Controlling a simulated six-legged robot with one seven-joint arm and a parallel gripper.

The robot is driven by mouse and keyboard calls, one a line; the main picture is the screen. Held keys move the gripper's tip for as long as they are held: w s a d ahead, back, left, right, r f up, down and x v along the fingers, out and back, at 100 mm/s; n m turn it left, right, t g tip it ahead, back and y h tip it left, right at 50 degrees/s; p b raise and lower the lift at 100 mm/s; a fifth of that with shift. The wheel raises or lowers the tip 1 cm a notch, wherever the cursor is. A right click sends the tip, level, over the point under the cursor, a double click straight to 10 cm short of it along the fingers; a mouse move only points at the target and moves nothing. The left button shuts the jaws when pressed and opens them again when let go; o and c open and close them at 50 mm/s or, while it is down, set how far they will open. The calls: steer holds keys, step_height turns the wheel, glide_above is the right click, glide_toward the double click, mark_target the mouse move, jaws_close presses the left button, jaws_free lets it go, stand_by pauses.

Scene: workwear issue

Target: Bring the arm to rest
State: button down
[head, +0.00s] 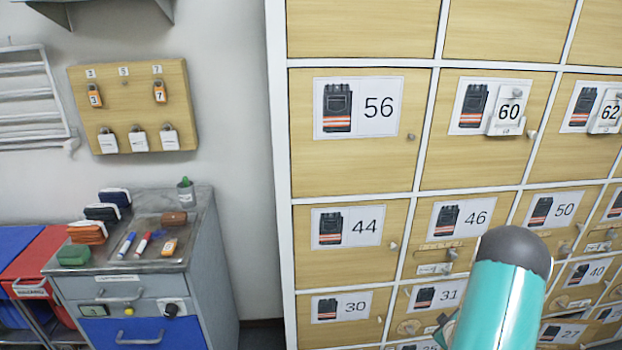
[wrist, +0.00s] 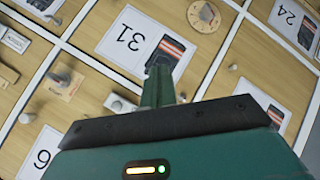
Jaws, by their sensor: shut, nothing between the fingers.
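My arm, teal with a dark rounded cap, reaches up in front of the lockers at the lower right of the head view. My gripper (wrist: 163,88) shows in the wrist view, its fingers together with nothing between them. It points toward the locker door with the label 31 (wrist: 130,36). Whether the fingertips touch the door I cannot tell. In the head view the gripper itself is mostly hidden behind the arm.
Wooden lockers (head: 352,241) with numbered labels and small knobs fill the right side. A grey cabinet (head: 213,262) at left bears pouches, markers and a cup. Above it hangs a wooden board (head: 130,90) with padlocks. Red and blue bins (head: 42,262) stand at far left.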

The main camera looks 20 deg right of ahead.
steer(key=w+a+r+m, duration=0.1)
steer(key=w+a+r, duration=0.3)
steer(key=r, duration=0.5)
steer(key=w+a+r, duration=0.2)
steer(key=a+r, duration=0.4)
steer(key=r, duration=0.2)
steer(key=s+a+r+m+g+y, duration=0.1)
steer(key=a+r+m+y, duration=0.1)
steer(key=a+r, duration=0.9)
steer(key=s+a+r+y, duration=0.1)
steer(key=s+a+r, duration=0.2)
steer(key=s+a, duration=0.3)
steer(key=s+a+r+g+y, duration=0.1)
steer(key=s+a+r, duration=0.3)
steer(key=s+a, duration=0.3)
steer(key=s+a+r+m+g+y, duration=0.1)
steer(key=s+a+r, duration=0.3)
steer(key=s+a, duration=0.3)
steer(key=a, duration=0.3)
steer(key=shift+a+y, duration=0.2)
steer(key=shift+y, duration=0.1)
steer(key=shift+r, duration=0.1)
